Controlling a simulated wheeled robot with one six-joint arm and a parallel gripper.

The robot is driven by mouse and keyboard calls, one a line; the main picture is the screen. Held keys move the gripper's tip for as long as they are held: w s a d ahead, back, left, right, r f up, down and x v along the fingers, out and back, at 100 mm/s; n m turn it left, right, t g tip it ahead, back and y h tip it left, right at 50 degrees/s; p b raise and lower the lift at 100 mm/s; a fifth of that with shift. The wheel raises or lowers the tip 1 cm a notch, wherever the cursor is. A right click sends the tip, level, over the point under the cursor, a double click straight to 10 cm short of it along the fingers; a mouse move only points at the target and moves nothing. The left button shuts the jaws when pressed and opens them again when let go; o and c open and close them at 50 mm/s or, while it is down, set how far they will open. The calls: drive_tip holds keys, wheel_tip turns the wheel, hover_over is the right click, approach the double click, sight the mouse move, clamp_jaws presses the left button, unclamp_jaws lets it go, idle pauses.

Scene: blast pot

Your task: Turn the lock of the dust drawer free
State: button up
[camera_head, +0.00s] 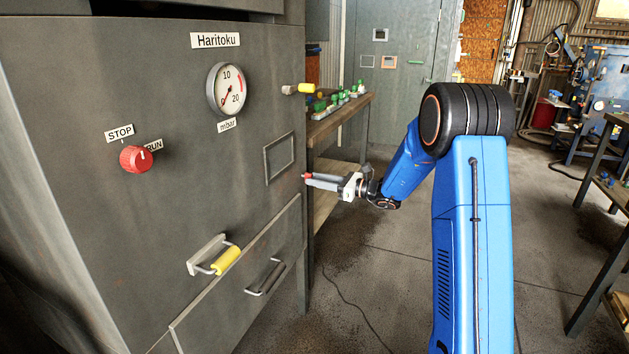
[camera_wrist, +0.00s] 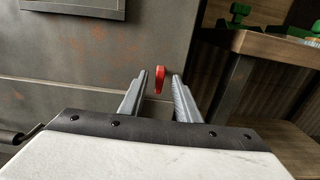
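The dust drawer (camera_head: 235,307) is the grey front low on the grey machine, and it looks closed. A small red knob (camera_wrist: 160,79), likely its lock, sits near the panel's right edge at the drawer's top seam and looks upright. In the head view, red (camera_head: 306,176) shows at my fingertips. My gripper (camera_head: 310,180) points left at the machine; in the wrist view its two fingers (camera_wrist: 160,82) are apart, with the red knob seen in the gap between their tips. I cannot tell whether either finger touches it.
A drawer handle (camera_head: 265,277) and a lever with yellow grip (camera_head: 226,260) stick out from the front. A red STOP/RUN knob (camera_head: 136,159), gauge (camera_head: 228,90) and yellow-tipped lever (camera_head: 305,88) are higher up. A wooden bench (camera_head: 340,119) with green items stands behind my gripper.

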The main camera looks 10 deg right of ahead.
drive_tip(key=shift+w+a, duration=0.35)
drive_tip(key=shift+a, duration=0.2)
clamp_jaws()
drive_tip(key=shift+n, duration=0.5)
drive_tip(key=shift+w+d+r+n, duration=0.1)
drive_tip(key=shift+n, duration=4.1)
drive_tip(key=shift+d+n, duration=0.1)
drive_tip(key=shift+n, duration=4.1)
